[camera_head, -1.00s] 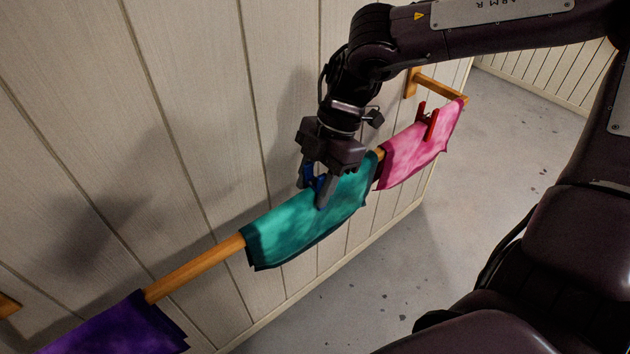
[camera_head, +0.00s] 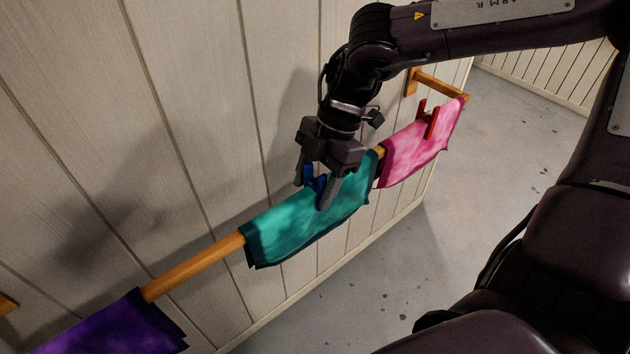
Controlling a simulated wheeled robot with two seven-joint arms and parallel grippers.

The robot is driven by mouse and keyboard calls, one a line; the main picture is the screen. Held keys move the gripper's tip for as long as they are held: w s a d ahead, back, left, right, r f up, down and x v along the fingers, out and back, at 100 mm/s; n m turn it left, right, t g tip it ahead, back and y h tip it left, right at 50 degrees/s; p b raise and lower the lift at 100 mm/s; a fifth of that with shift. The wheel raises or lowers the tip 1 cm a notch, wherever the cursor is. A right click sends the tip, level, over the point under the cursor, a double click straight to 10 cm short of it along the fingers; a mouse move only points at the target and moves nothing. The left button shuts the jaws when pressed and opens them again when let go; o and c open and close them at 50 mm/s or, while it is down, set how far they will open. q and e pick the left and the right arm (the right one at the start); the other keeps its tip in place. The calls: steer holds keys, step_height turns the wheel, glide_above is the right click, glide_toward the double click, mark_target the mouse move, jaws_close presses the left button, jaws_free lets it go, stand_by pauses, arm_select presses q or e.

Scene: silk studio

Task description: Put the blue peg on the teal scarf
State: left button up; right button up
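The teal scarf (camera_head: 300,232) hangs over the wooden rail in the middle of the view. The blue peg (camera_head: 318,184) is at the scarf's upper edge, towards its right end, and looks upright. My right gripper (camera_head: 313,191) points down over the scarf from above. Its fingers are on either side of the peg and look slightly spread from it. The fingers hide part of the peg, so I cannot see how its lower end sits on the cloth and rail. My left gripper is not in view.
A pink scarf (camera_head: 405,160) with a red peg (camera_head: 431,123) hangs to the right on the same rail (camera_head: 195,267). A purple scarf (camera_head: 115,330) hangs at the lower left. The panelled wall (camera_head: 120,120) is close behind. Open floor (camera_head: 480,180) lies to the right.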

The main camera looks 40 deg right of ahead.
steer(key=shift+o, duration=1)
steer(key=shift+w+d+r, duration=0.15)
steer(key=shift+d+r, duration=0.1)
steer(key=shift+r, duration=0.4)
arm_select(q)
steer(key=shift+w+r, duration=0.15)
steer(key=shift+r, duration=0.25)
arm_select(e)
steer(key=v, duration=0.6)
steer(key=shift+d+r, duration=0.15)
steer(key=shift+r, duration=0.05)
